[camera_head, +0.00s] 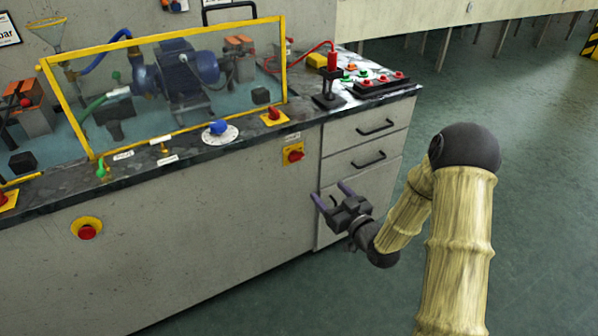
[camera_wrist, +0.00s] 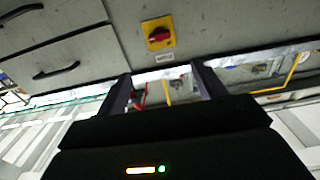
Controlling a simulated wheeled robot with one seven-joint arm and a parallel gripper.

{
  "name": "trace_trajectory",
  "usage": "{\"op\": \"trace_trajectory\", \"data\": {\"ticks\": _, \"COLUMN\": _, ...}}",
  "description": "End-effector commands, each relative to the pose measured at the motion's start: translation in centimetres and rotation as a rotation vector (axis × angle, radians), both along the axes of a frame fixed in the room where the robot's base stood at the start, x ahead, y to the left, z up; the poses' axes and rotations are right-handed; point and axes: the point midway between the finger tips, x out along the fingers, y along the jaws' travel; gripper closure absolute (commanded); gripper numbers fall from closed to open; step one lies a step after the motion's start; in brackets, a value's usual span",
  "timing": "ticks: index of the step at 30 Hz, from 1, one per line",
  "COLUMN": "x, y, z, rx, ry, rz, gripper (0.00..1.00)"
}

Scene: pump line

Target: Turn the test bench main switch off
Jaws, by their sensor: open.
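A red rotary switch (camera_head: 294,154) on a yellow plate is mounted on the bench's grey front panel, left of the drawers. A small white label (camera_head: 292,136) sits above it, too small to read. The switch also shows in the wrist view (camera_wrist: 159,34), where its red handle lies roughly sideways across the plate. My gripper (camera_head: 329,190) is open and empty. It is in front of the drawers, lower and to the right of the switch, apart from it. In the wrist view the two fingers (camera_wrist: 161,76) point toward the panel.
Another red knob on a yellow plate (camera_head: 273,115) and a blue dial (camera_head: 218,128) sit on the worktop edge. A red push button (camera_head: 87,231) is on the front panel at left. Drawer handles (camera_head: 369,160) stick out near my gripper. The floor in front is clear.

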Motion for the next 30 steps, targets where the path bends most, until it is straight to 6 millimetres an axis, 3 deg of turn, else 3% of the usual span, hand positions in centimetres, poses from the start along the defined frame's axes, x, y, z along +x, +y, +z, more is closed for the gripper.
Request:
{"op": "trace_trajectory", "data": {"ticks": 14, "x": 0.7, "y": 0.5, "z": 0.1, "rx": 0.001, "ry": -0.003, "rz": 0.0, "gripper": 0.31}}
{"op": "trace_trajectory", "data": {"ticks": 30, "x": 8.1, "y": 5.5, "z": 0.0, "rx": 0.0, "ry": -0.004, "rz": 0.002, "gripper": 0.31}}
